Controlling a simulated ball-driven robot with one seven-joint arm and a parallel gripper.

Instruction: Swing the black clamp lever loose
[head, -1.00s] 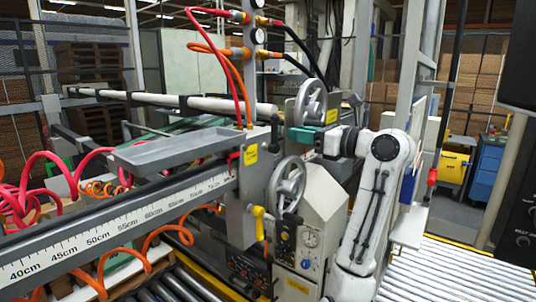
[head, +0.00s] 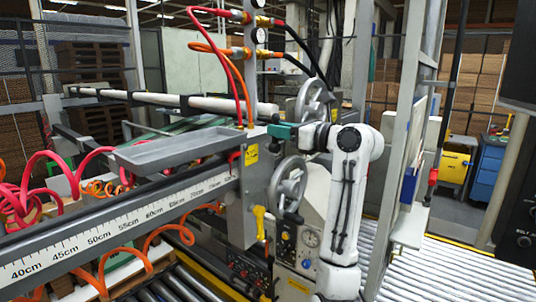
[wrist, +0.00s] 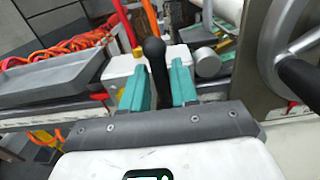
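The black clamp lever (head: 275,119) stands upright on the grey carriage, beside the yellow warning label. In the wrist view the lever (wrist: 155,56) has a rounded black knob and rises between the teal fingers of my gripper (wrist: 160,82). The fingers are open, one on each side of it, with a gap visible at the right finger; whether the left finger touches it I cannot tell. In the head view my gripper (head: 281,131) reaches in from the right at the lever's height, and its fingers partly hide the lever's lower part.
A grey handwheel (head: 288,185) is just below my gripper and another handwheel (head: 310,102) stands behind it. A grey tray (head: 175,150) is to the left, above the ruler beam (head: 120,222). Red and orange hoses hang above. A yellow-handled lever (head: 259,220) sits lower.

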